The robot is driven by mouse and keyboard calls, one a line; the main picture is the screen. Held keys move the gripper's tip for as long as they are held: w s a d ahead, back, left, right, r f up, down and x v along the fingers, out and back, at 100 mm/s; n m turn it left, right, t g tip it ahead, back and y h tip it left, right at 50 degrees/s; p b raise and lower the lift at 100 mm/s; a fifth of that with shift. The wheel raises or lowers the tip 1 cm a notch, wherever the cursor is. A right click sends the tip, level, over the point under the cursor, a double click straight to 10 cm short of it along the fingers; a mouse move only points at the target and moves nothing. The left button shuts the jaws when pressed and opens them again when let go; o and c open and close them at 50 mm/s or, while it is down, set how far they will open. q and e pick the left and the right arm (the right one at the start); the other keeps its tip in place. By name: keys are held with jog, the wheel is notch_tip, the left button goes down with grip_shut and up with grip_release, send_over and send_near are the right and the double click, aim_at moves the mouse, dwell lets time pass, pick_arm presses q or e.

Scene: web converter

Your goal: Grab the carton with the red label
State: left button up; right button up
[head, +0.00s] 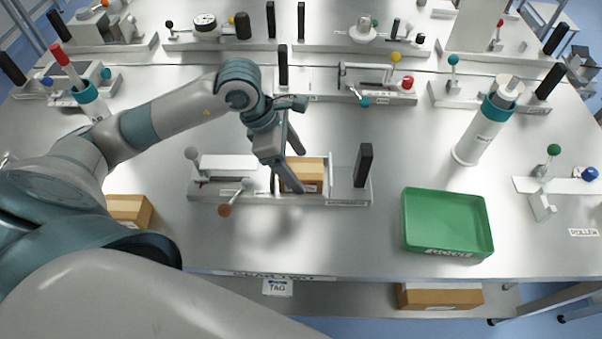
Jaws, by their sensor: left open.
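A brown carton (308,172) sits on the middle fixture, with a small label on its front side whose colour is too small to tell. My left gripper (299,171) reaches down to this carton, with its jaws open. One finger is by the carton's far side and the other is in front of its near left part. Contact cannot be told. A second carton (128,209) lies at the left, partly hidden by my arm. A third carton (440,296) is on the lower shelf, its label blurred. No label reads clearly as red. My right gripper is not in view.
The fixture (350,198) carries a black upright block (363,165) and ball-ended levers (225,209) close to my gripper. An empty green tray (447,250) lies to the right. A white cylinder (482,133) stands behind it. More fixtures line the back.

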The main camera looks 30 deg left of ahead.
aim_at(296, 167)
pick_arm(q)
jog(key=c, duration=1.2)
jog(key=shift+r+p, duration=0.4)
jog(key=shift+p, duration=0.25)
notch_tip(296, 167, up, 10)
jog(key=b, duration=0.3)
jog(key=shift+f, duration=0.15)
